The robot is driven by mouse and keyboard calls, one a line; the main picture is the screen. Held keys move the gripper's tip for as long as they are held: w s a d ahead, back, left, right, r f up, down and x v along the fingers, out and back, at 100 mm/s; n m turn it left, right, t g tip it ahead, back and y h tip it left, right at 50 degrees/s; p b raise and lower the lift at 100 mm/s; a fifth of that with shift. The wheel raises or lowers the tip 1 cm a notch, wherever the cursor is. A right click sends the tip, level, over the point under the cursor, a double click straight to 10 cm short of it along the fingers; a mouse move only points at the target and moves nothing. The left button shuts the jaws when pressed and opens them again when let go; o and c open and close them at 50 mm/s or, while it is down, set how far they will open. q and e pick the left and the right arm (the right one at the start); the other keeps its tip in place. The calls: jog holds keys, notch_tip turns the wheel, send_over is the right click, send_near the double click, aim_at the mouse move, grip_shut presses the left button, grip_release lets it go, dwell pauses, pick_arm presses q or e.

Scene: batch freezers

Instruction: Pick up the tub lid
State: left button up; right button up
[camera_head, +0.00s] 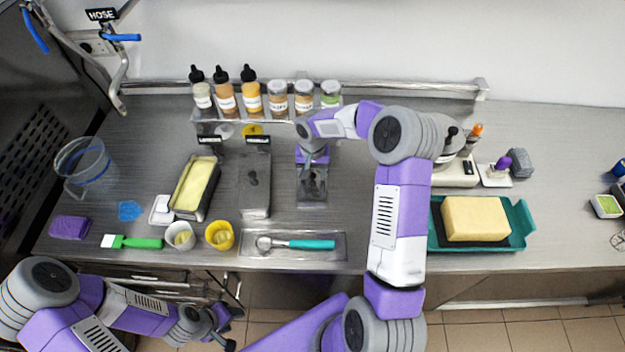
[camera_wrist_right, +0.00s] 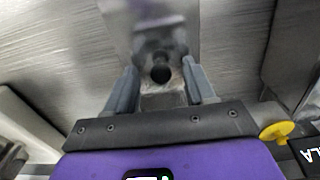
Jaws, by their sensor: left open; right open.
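The tub lid (camera_head: 312,193) appears to be a narrow grey metal piece on the counter below my right gripper (camera_head: 312,160). My gripper and forearm partly cover it in the head view. In the right wrist view a dark round knob (camera_wrist_right: 160,72) lies between the two open fingers of my right gripper (camera_wrist_right: 160,85); I cannot tell whether they touch it. An open metal tub with pale yellow contents (camera_head: 195,187) stands to the left. A grey metal tub (camera_head: 256,195) stands between them. My left gripper (camera_head: 222,328) is open and empty, below the counter's front edge.
A shelf of bottles and jars (camera_head: 265,100) stands behind. A tray with a teal-handled scoop (camera_head: 293,245) and a yellow cup (camera_head: 219,235) lie near the front edge. A teal tray with a yellow block (camera_head: 475,219) is right of my right arm.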

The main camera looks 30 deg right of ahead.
grip_shut()
jog(key=shift+r, duration=0.15)
